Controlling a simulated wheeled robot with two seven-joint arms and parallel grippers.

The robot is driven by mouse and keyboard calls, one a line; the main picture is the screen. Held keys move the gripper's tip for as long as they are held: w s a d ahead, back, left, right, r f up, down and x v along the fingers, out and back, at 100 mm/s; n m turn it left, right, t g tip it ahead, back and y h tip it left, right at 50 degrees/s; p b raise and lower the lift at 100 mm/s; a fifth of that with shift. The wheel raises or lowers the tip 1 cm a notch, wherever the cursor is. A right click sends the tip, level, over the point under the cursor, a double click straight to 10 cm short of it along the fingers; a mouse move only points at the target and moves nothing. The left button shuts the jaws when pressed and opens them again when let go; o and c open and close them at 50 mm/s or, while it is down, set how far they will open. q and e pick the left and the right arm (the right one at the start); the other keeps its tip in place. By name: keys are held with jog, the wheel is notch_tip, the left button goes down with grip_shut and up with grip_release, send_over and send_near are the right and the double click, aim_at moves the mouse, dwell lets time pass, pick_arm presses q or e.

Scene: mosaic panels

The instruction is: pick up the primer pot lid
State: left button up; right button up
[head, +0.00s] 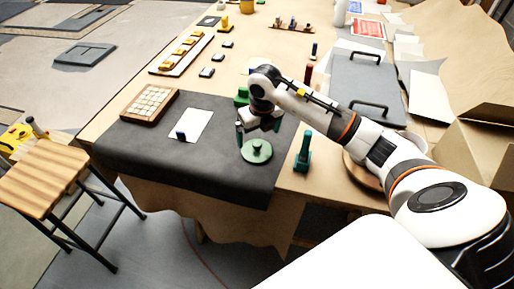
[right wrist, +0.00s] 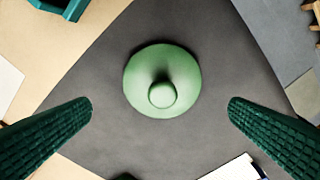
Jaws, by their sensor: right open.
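The primer pot lid (head: 257,151) is a round green disc with a knob on top. It lies on the dark mat (head: 225,184) near the table's front edge. In the right wrist view the lid (right wrist: 162,82) is seen from above, with its knob near the middle. My right gripper (head: 258,131) is open just above and behind the lid in the head view. In the right wrist view its two green ribbed fingers (right wrist: 160,118) are wide apart, on either side of the lid's lower part, and nothing is between them in contact. My left gripper is not in view.
A teal tool (head: 303,152) stands right of the lid, off the mat. A green object (head: 242,96) is behind my gripper. A white card (head: 190,125) and a wooden tile board (head: 149,103) lie to the left. A wooden stool (head: 47,176) stands off the table.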

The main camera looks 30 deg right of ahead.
aim_at(257, 144)
jog(key=f+p, duration=0.1)
jog(key=f, duration=0.1)
jog(key=f+p, duration=0.1)
jog(key=f, duration=0.2)
jog(key=shift+w+a, duration=0.15)
jog(key=shift+w, duration=0.05)
jog(key=shift+w+f, duration=0.1)
jog(key=shift+f, duration=0.15)
jog(key=c, duration=0.8)
